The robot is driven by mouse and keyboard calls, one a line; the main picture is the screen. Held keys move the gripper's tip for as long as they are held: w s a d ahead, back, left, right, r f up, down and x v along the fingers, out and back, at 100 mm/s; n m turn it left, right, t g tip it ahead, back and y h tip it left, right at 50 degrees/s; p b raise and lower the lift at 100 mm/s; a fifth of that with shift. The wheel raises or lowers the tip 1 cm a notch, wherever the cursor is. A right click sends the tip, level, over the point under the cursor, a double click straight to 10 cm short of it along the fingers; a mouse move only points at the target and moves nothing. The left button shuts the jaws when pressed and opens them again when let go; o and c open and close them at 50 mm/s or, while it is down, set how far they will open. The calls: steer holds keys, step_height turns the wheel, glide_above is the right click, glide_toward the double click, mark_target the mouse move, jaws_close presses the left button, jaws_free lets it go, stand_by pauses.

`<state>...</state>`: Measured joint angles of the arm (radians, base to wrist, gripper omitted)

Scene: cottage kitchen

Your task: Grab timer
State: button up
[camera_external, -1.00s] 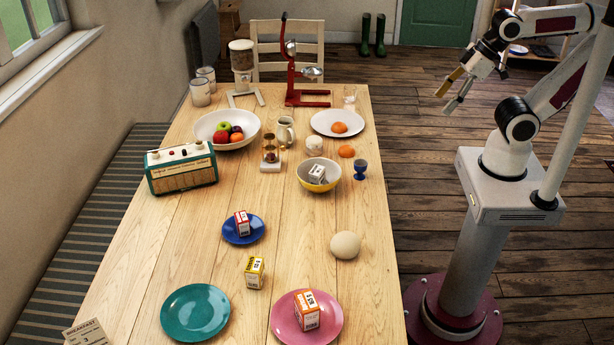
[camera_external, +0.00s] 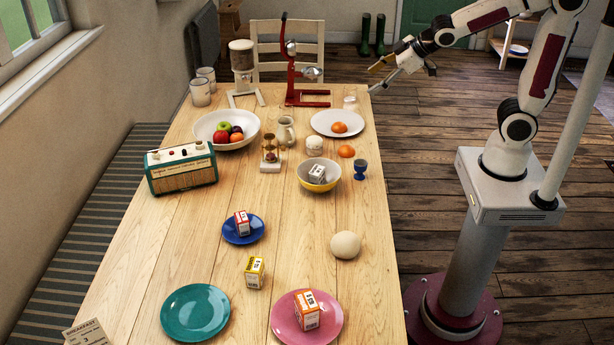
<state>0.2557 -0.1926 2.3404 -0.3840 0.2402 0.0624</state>
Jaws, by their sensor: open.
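The timer (camera_external: 270,153) looks like a small sand timer with reddish-brown glass bulbs on a pale base. My gripper (camera_external: 376,79) is open and empty. It is in the air near the table's far right corner, well to the right of and beyond the timer. Nothing hides the timer.
The fruit bowl (camera_external: 210,139) and green radio (camera_external: 182,177) stand left of the timer. A red press (camera_external: 292,80) stands behind.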

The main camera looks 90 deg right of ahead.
steer(key=w+d+f+n+t+y, duration=0.2)
steer(key=w+d+f, duration=0.7)
steer(key=w+f, duration=0.35)
steer(key=n+t+y, duration=0.1)
steer(key=t+y, duration=0.1)
steer(key=y, duration=0.3)
glide_toward(314, 149)
steer(key=shift+w+d+f, duration=0.1)
steer(key=shift+w+d, duration=0.85)
steer(key=shift+d, duration=0.05)
steer(key=shift+s+a+f+t, duration=0.15)
steer(key=shift+s+f+t, duration=0.1)
steer(key=shift+t, duration=0.15)
steer(key=shift+w, duration=0.15)
steer(key=shift+x, duration=1.15)
